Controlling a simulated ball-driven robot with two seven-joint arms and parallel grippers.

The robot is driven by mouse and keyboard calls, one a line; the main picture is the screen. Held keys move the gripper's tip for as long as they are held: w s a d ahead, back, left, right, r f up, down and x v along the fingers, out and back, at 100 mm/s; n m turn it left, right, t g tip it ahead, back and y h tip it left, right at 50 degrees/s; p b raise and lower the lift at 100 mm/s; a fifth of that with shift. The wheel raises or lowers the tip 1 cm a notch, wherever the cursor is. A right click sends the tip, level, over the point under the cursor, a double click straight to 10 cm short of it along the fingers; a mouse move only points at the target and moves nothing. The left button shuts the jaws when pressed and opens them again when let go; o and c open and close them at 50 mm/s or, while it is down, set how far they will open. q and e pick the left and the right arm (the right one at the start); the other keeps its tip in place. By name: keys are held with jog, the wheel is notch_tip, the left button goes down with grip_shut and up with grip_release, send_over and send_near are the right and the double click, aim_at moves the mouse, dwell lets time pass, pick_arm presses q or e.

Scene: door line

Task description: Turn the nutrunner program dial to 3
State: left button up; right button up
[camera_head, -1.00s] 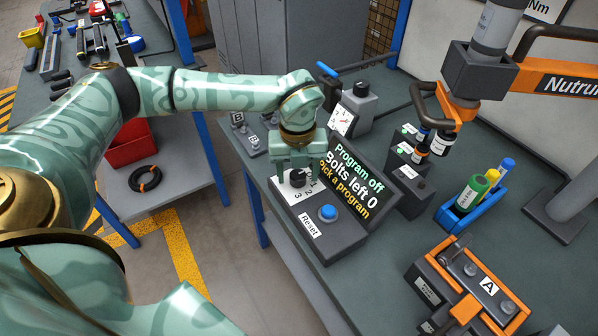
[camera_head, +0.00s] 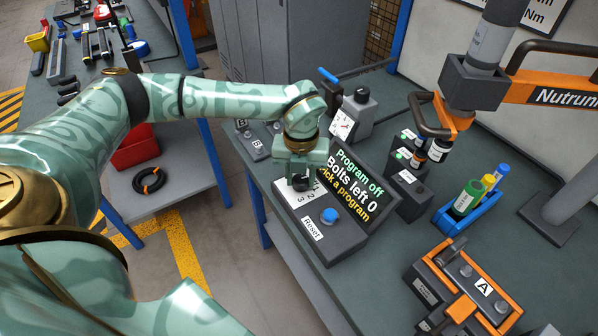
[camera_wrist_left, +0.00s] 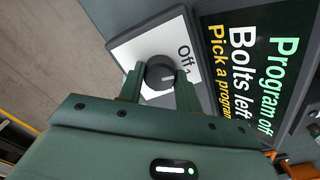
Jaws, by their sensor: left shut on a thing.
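The black program dial (camera_wrist_left: 160,72) sits on a white scale plate on the control box, with "Off" and a 1 showing beside it in the left wrist view. In the head view the numbers 2 and 3 show near the dial (camera_head: 301,183). The display (camera_head: 350,187) reads "Program off, Bolts left 0, Pick a program". My left gripper (camera_head: 300,180) points down over the dial and is shut on it; its fingers (camera_wrist_left: 158,80) stand on both sides of the knob. The dial's pointer mark seems turned toward the "Off" side. My right gripper is not in view.
A blue reset button (camera_head: 329,215) is on the same box, close to the dial. The orange nutrunner (camera_head: 450,115) hangs at the right. A blue holder with bottles (camera_head: 467,212) and an orange fixture marked A (camera_head: 480,285) stand on the bench.

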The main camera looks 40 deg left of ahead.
aim_at(300, 178)
pick_arm(q)
jog(key=m+p, duration=0.1)
jog(key=m, duration=0.1)
jog(key=m+p, duration=0.1)
jog(key=p, duration=0.1)
jog(key=m+p, duration=0.2)
jog(key=shift+r+m, duration=0.3)
jog(key=m+p, duration=0.2)
jog(key=m, duration=0.1)
jog(key=shift+m+p, duration=0.3)
jog(key=shift+p, duration=0.05)
jog(key=m+p, duration=0.1)
jog(key=m, duration=0.1)
jog(key=shift+m+p, duration=0.3)
jog(key=m+p, duration=0.2)
jog(key=m, duration=0.2)
jog(key=shift+f+m, duration=0.1)
jog(key=shift+m, duration=0.2)
jog(key=m+p, duration=0.1)
jog(key=m, duration=0.4)
jog(key=shift+w+a+f, duration=0.1)
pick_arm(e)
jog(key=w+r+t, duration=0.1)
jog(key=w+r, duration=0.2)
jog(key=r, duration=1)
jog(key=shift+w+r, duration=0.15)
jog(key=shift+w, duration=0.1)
pick_arm(q)
jog(key=shift+m, duration=0.3)
jog(key=o, duration=1)
